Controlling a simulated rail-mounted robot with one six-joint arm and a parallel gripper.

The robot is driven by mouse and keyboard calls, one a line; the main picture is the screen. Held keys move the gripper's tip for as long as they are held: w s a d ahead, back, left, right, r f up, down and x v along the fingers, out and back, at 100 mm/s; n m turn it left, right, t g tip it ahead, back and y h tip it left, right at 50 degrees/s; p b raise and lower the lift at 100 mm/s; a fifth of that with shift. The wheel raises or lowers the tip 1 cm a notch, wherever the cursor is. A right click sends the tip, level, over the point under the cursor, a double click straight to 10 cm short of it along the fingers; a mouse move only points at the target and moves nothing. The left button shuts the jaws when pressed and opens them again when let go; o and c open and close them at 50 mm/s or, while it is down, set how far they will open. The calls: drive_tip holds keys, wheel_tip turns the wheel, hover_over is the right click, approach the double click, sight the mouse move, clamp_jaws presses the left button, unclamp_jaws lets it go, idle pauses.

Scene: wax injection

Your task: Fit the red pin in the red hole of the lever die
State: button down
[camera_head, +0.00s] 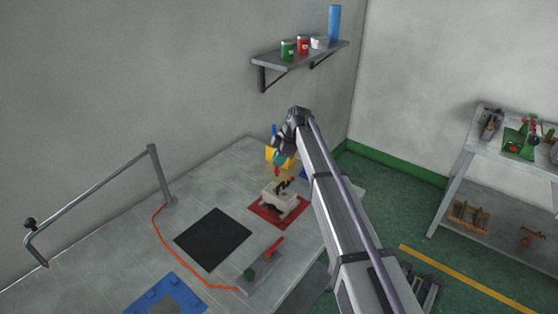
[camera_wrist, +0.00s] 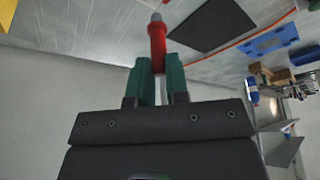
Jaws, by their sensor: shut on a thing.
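My gripper (camera_head: 281,159) is at the far end of the work table, above the lever die. In the wrist view its green fingers (camera_wrist: 161,82) are shut on the red pin (camera_wrist: 157,45), which sticks out beyond the fingertips with a grey tip. In the head view the pin (camera_head: 277,171) shows as a small red spot under the gripper, apart from the die as far as I can tell. The pale lever die (camera_head: 281,203), with dark parts on top, sits on a red mat (camera_head: 263,216). Its red hole cannot be made out.
A black mat (camera_head: 212,239) and a blue tray (camera_head: 160,299) lie on the table. A grey block (camera_head: 238,283) near the front edge carries a green piece and a red piece. A yellow object (camera_head: 271,154) stands behind the die. A bent metal post (camera_head: 161,175) rises at left.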

sight(278, 171)
drive_tip(key=shift+d, duration=0.1)
drive_tip(key=shift+s+a, duration=0.1)
drive_tip(key=shift+a, duration=0.1)
wheel_tip(278, 171, down, 6)
drive_tip(key=b, duration=0.6)
drive_tip(key=shift+r, duration=0.1)
drive_tip(key=shift+f+b, duration=1.05)
drive_tip(key=shift+f, duration=0.05)
idle(0.9)
drive_tip(key=c, duration=1)
unclamp_jaws()
drive_tip(key=shift+c, duration=0.2)
